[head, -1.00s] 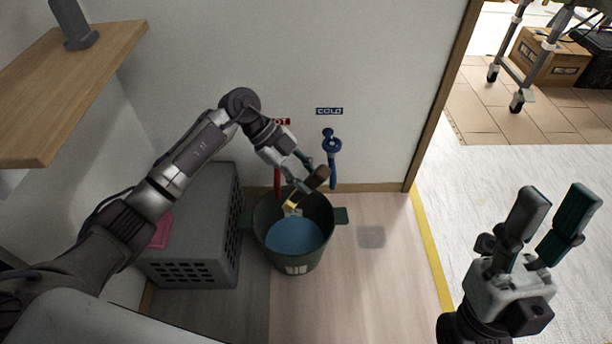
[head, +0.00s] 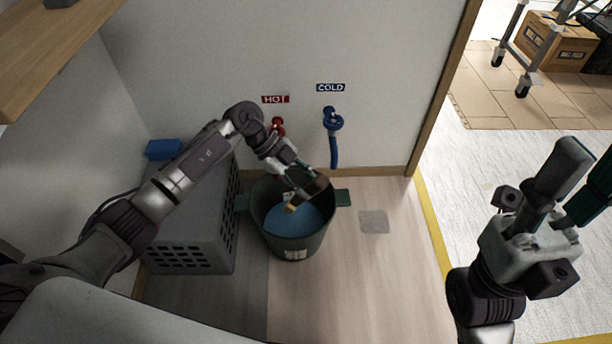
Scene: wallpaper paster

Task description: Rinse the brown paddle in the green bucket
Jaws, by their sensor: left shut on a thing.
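The green bucket (head: 292,246) stands on the floor below the taps with blue water (head: 296,222) in it. My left gripper (head: 304,186) reaches down over the bucket's mouth. It is shut on the brown paddle (head: 319,186), whose brown part shows at the fingertips near the back right rim. A small tan piece (head: 291,207) shows below the fingers, at the water; I cannot tell how deep it is. The fingers hide part of the paddle. My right gripper (head: 577,185) is at the right, open and empty, far from the bucket.
The red hot tap (head: 277,126) and blue cold tap (head: 333,122) are on the wall. Floor right of the bucket is clear to the doorway.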

